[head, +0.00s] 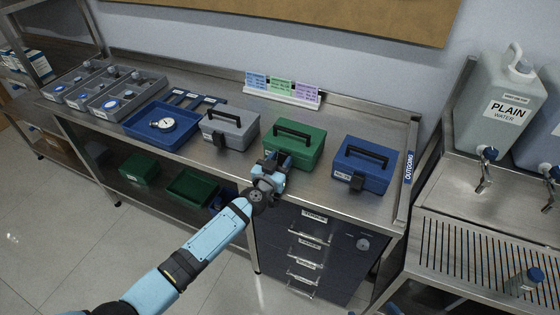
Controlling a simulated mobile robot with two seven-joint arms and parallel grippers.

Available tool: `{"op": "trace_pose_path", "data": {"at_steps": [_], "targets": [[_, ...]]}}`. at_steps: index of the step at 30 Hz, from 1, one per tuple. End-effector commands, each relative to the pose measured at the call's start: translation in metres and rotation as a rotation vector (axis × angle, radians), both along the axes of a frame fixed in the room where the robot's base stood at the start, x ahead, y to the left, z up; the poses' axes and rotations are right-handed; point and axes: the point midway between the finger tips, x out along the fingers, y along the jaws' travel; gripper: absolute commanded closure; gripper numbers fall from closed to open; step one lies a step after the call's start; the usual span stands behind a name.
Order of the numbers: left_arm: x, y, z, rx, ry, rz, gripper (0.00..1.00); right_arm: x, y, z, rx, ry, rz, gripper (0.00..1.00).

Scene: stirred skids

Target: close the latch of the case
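Three cases with black top handles stand in a row on the metal bench: a grey case (242,124), a green case (306,151) and a blue case (380,174). All three lids look down. Dark latches show on the front of the grey case (219,139) and the blue case (357,183). My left gripper (271,163) is at the front of the green case, at its left part, and hides that case's latch. I cannot tell whether it touches the case or how far its fingers are apart. My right gripper is not in view.
A blue tray (139,131) with a round gauge and grey divided trays (105,104) stand to the left. Colored cards (281,87) stand behind the cases. Drawers (312,250) are below. A water container (500,110) stands right.

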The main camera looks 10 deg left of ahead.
Motion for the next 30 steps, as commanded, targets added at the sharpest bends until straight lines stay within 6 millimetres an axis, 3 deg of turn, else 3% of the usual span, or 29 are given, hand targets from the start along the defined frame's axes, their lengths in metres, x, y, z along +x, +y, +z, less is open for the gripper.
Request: {"op": "trace_pose_path", "data": {"at_steps": [1, 3, 4, 8, 19, 30], "targets": [[0.0, 0.0, 0.0, 0.0, 0.0, 0.0, 0.7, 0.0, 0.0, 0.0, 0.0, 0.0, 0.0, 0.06], [0.0, 0.0, 0.0, 0.0, 0.0, 0.0, 0.87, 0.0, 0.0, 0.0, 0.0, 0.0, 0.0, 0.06], [0.0, 0.0, 0.0, 0.0, 0.0, 0.0, 0.88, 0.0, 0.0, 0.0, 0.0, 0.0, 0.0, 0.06], [0.0, 0.0, -0.002, -0.001, -0.004, 0.0, 0.88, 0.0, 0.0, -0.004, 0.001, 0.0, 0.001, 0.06], [0.001, 0.0, -0.01, -0.035, -0.097, 0.0, 0.88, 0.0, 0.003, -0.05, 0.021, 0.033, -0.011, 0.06], [0.001, 0.0, -0.004, -0.043, -0.116, 0.0, 0.88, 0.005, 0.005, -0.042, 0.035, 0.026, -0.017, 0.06]]}}
